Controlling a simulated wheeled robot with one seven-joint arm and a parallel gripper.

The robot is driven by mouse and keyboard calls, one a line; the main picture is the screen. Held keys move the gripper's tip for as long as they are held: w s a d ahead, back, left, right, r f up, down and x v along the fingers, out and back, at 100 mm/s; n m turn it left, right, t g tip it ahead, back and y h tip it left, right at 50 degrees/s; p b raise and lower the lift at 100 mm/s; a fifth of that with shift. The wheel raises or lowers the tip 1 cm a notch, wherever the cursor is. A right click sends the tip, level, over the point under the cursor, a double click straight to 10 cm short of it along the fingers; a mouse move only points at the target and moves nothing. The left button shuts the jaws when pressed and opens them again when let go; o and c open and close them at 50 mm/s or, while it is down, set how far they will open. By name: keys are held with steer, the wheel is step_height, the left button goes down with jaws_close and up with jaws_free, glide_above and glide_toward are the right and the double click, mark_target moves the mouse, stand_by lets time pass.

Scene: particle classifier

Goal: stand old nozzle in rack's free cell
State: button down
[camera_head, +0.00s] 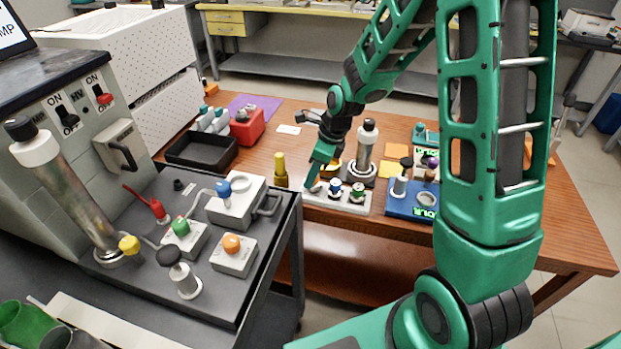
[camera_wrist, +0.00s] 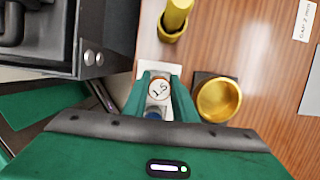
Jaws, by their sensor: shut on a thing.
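My gripper (camera_head: 312,187) points down at the left end of the white nozzle rack (camera_head: 350,204). In the wrist view my gripper (camera_wrist: 158,92) is shut on a small nozzle (camera_wrist: 158,88) with a round top marked "1.5". The nozzle looks upright between the fingers, over or in the rack's end cell. I cannot tell whether its lower end touches the rack. The rack's pale end (camera_wrist: 160,68) shows past the fingers. A blue-topped nozzle (camera_head: 335,187) and a green-topped nozzle (camera_head: 357,192) stand in the rack to the right.
A brass post (camera_head: 280,170) stands left of the rack, and a brass cup (camera_wrist: 218,98) sits close beside my gripper. A tall metal column (camera_head: 366,145) stands behind the rack. A blue tray (camera_head: 408,211) lies to the right. A black tray (camera_head: 201,152) lies at back left.

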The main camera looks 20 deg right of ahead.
steer(key=shift+f, duration=0.55)
steer(key=shift+f, duration=0.1)
steer(key=c, duration=1.4)
jaws_free()
steer(key=shift+c, duration=0.2)
steer(key=v, duration=1.1)
steer(key=s+d+r+n+h, duration=0.1)
steer(key=s+d+r+n, duration=0.2)
steer(key=s+d+n, duration=0.3)
steer(key=s+d+r+n+h, duration=0.1)
steer(key=s+d+r+n, duration=0.3)
steer(key=s, duration=0.4)
steer(key=s+d+n+g, duration=0.1)
steer(key=s+d+n, duration=0.1)
steer(key=s+n, duration=0.2)
steer(key=s+d+n+g, duration=0.1)
steer(key=s+n, duration=0.3)
steer(key=s, duration=0.7)
steer(key=shift+s+d+f+n+h, duration=0.3)
steer(key=shift+d+n, duration=0.1)
steer(key=shift+d, duration=0.4)
